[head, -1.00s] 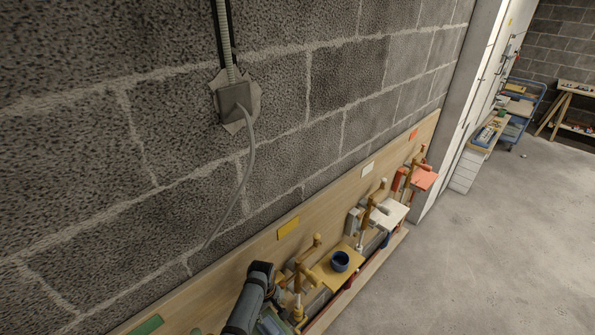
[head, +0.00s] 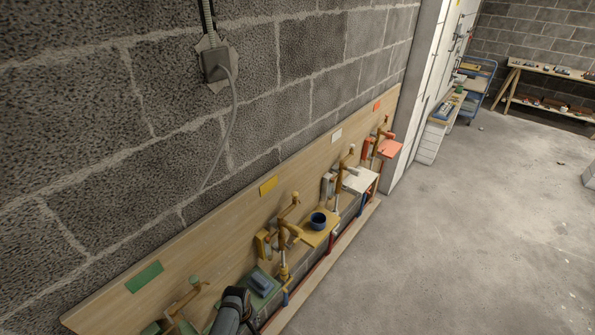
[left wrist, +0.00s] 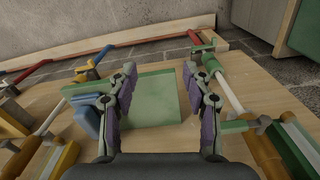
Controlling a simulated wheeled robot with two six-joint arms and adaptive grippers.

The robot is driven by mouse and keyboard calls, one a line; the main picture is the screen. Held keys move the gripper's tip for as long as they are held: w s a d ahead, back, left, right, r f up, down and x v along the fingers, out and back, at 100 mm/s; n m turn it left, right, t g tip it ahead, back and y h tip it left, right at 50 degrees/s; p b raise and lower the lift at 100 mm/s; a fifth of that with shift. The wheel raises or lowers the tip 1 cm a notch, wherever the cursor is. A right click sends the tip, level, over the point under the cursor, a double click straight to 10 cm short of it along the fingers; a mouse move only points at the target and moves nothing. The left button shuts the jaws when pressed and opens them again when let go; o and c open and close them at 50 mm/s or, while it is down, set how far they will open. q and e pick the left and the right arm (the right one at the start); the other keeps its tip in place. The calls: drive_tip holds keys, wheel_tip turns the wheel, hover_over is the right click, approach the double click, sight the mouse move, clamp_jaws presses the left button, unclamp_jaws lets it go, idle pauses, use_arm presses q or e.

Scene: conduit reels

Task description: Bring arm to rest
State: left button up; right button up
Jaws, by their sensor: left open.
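My left arm comes in at the bottom of the head view, where its dark end (head: 235,302) is near the green station; the fingers do not show there. In the left wrist view my left gripper (left wrist: 165,105) is open and empty, its two fingers wide apart. Between and beyond the fingers is a green plate (left wrist: 155,98). A blue object (left wrist: 88,122) is just left of the left finger. My right gripper is in neither view.
A wooden wall board (head: 225,225) carries green, yellow, white and orange stations with cranks. A blue cup (head: 318,221) sits on the yellow shelf (head: 312,239). A conduit box (head: 215,64) is on the block wall.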

use_arm(q)
drive_tip(key=s+a+f+m+b, duration=0.2)
drive_tip(key=s+a+f+b, duration=0.1)
drive_tip(key=s+f, duration=0.6)
drive_tip(key=s+a+f+m+b, duration=0.3)
drive_tip(key=s+f, duration=0.5)
drive_tip(key=f, duration=0.2)
drive_tip(key=s+a+f+m+b, duration=0.2)
drive_tip(key=s+f, duration=0.2)
drive_tip(key=s, duration=0.4)
drive_tip(key=s+a+f+m+t+b, duration=0.1)
drive_tip(key=s+a+f+b, duration=0.1)
drive_tip(key=s, duration=0.6)
drive_tip(key=shift+s+a+f+m+y, duration=0.35)
drive_tip(key=shift+a+f, duration=0.3)
drive_tip(key=shift+f, duration=0.3)
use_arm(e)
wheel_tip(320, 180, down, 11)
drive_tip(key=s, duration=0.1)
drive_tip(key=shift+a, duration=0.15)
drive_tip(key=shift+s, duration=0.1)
